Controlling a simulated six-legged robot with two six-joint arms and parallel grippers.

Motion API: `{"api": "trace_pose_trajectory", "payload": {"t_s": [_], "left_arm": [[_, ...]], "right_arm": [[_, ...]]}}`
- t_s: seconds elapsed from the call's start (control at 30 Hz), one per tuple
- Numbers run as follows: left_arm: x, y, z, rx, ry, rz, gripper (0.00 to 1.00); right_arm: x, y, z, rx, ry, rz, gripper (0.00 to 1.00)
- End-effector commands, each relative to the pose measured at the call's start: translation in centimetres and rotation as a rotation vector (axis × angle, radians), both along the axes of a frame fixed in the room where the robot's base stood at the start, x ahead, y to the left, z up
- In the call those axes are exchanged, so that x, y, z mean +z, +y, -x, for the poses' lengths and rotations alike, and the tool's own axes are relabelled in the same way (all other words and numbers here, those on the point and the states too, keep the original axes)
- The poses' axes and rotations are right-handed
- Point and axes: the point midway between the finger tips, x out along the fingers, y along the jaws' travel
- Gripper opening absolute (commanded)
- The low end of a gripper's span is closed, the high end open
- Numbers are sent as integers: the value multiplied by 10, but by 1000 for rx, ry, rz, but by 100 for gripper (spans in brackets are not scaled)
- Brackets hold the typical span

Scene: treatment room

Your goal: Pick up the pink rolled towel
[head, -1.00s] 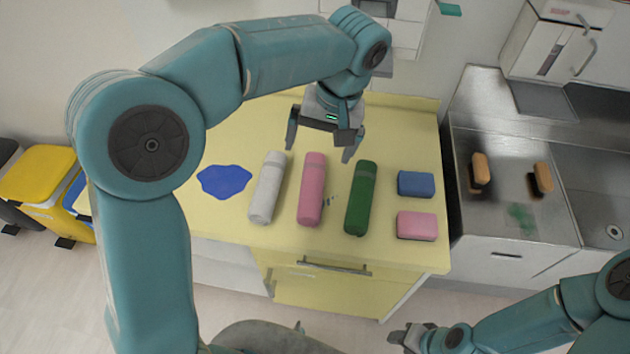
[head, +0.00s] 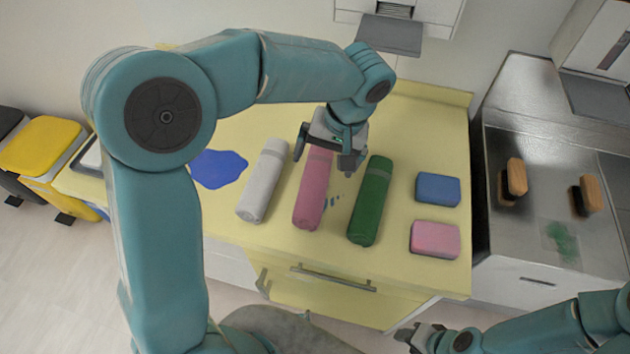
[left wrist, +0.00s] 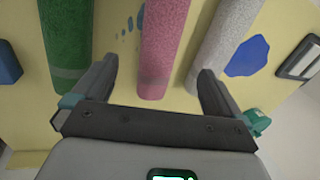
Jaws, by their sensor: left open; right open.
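The pink rolled towel (head: 312,200) lies on the yellow counter between a white rolled towel (head: 263,182) and a green rolled towel (head: 371,202). My left gripper (head: 326,163) is open over the far end of the pink towel and hides part of it. In the left wrist view, the pink towel (left wrist: 163,50) runs between the two open fingers (left wrist: 155,90), with its end near the gripper. The gap between fingers and towel height is hard to tell. My right gripper (head: 408,338) is at the bottom, open and away from the towels.
On the yellow counter (head: 300,252) are a blue spill (head: 218,168), a blue sponge (head: 438,189) and a pink sponge (head: 435,239). Small blue spots lie beside the pink towel. A metal sink unit with two brushes (head: 517,177) stands at the right.

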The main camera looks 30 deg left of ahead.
Motion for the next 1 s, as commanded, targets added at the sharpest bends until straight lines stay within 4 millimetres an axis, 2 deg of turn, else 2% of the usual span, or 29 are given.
{"api": "trace_pose_trajectory", "payload": {"t_s": [0.1, 0.33, 0.5, 0.6, 0.87, 0.97, 1.0], "left_arm": [[-19, 4, 2, 0, 3, 0, 100], [-37, 8, 2, 1, 3, -1, 100], [-65, 15, 4, 1, 5, 0, 100], [-75, 17, 3, 0, 2, 0, 100], [-78, 18, 2, 0, 0, 0, 100], [-78, 18, 3, 0, 0, 0, 71], [-78, 18, 2, 0, 0, 0, 58]], "right_arm": [[0, 0, 0, 0, 0, 0, 43], [3, 0, 0, 0, 0, 0, 43], [8, 0, 0, 0, 0, 0, 43], [8, 0, 0, 0, 0, 0, 43], [8, 0, 0, 0, 0, 0, 43], [8, 0, 0, 0, 0, 0, 43], [8, 0, 0, 0, 0, 0, 43]]}}
